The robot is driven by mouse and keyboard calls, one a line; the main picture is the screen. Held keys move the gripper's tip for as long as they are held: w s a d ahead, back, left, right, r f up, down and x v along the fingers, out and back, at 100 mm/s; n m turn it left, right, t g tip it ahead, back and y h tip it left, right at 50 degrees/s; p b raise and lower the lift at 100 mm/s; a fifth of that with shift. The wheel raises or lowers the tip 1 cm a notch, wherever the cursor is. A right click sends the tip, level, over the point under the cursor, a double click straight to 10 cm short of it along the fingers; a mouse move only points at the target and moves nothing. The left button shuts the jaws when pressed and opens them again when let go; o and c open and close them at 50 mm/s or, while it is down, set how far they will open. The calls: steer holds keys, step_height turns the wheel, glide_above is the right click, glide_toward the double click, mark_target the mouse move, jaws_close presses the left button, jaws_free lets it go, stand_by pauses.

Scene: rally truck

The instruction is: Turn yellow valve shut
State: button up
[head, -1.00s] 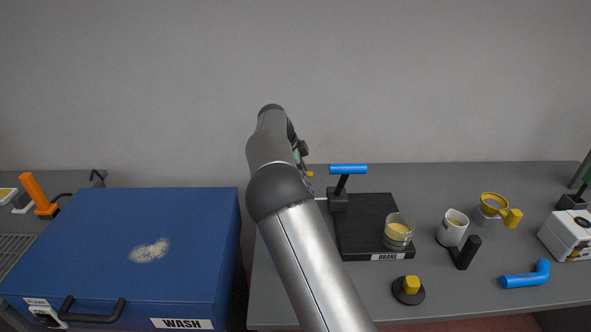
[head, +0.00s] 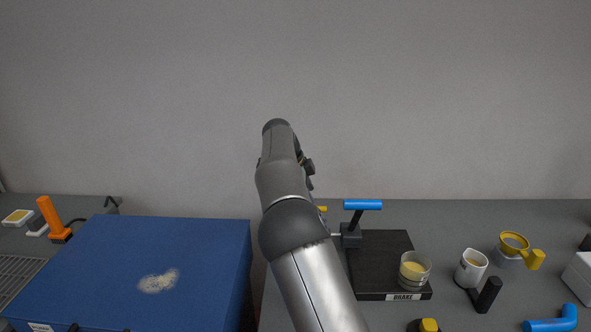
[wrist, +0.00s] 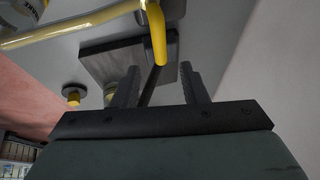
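In the wrist view a yellow lever-like handle (wrist: 157,38), which looks like the yellow valve's, comes down from the top edge. Its lower end shows between the fingertips of my gripper (wrist: 160,67). The two black fingers are apart, with a gap on each side of the handle. I cannot tell whether the handle's end is at fingertip depth. A yellow pipe (wrist: 70,28) crosses the upper left of that view. In the head view only a small yellow bit (head: 322,208) shows beside my arm, which hides my gripper and the rest of the valve.
A black BRAKE board (head: 380,258) with a blue-handled lever (head: 362,204) and a glass (head: 414,268) stands right of my arm. A mug (head: 471,266) and a yellow-handled cup (head: 513,244) are farther right. A blue WASH case (head: 200,250) is left.

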steer(key=p+v, duration=0.1)
steer(key=v, duration=1)
